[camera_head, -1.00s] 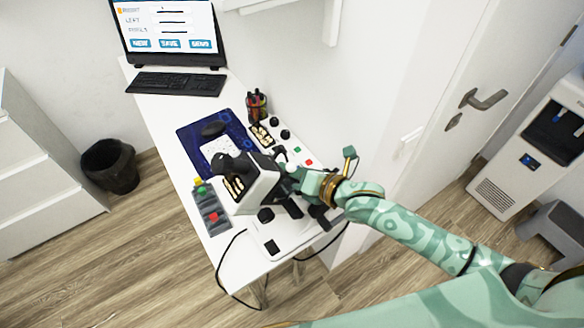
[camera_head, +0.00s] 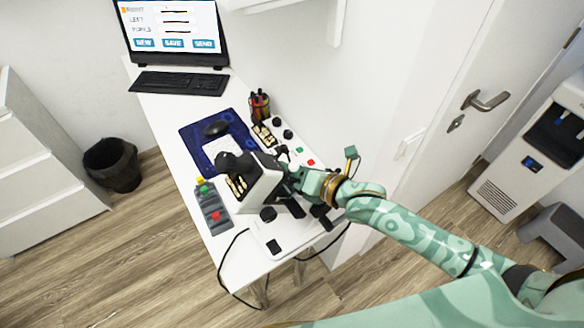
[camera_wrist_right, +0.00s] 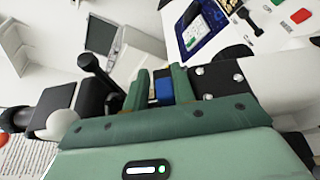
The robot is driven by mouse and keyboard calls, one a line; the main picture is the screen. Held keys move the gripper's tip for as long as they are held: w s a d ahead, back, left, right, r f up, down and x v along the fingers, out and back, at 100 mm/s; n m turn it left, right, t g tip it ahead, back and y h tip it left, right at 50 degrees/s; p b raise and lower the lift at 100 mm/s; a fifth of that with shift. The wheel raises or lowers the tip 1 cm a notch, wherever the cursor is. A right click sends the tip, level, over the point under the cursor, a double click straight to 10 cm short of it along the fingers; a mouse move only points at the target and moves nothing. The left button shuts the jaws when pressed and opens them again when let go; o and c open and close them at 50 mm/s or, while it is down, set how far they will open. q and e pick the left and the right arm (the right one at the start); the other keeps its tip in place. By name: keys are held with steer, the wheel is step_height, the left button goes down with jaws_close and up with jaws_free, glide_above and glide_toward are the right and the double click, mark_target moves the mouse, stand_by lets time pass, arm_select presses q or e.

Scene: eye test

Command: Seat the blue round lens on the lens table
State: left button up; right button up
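The lens-measuring device (camera_head: 262,188), white with black parts, stands tilted-looking on the desk. My right gripper (camera_head: 289,176) is at its right side, close against it. In the right wrist view its two green fingers (camera_wrist_right: 162,88) stand around a small blue piece (camera_wrist_right: 164,91), seemingly the blue lens, seen edge-on between them. Its round outline does not show. The dark part of the device (camera_wrist_right: 215,82) is right beside the fingers. I cannot make out the lens table clearly, nor whether the blue piece touches it. My left gripper is not in view.
A monitor (camera_head: 172,27) stands behind. A wall borders the desk's right side.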

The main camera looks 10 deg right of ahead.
steer(key=shift+s+d+f, duration=0.2)
steer(key=shift+f, duration=0.4)
steer(key=shift+s+d, duration=0.1)
steer(key=r+p+v, duration=0.1)
steer(key=v, duration=1.5)
steer(key=shift+w+r+p, duration=0.15)
steer(key=shift+w+p, duration=0.05)
steer(key=shift+p, duration=0.1)
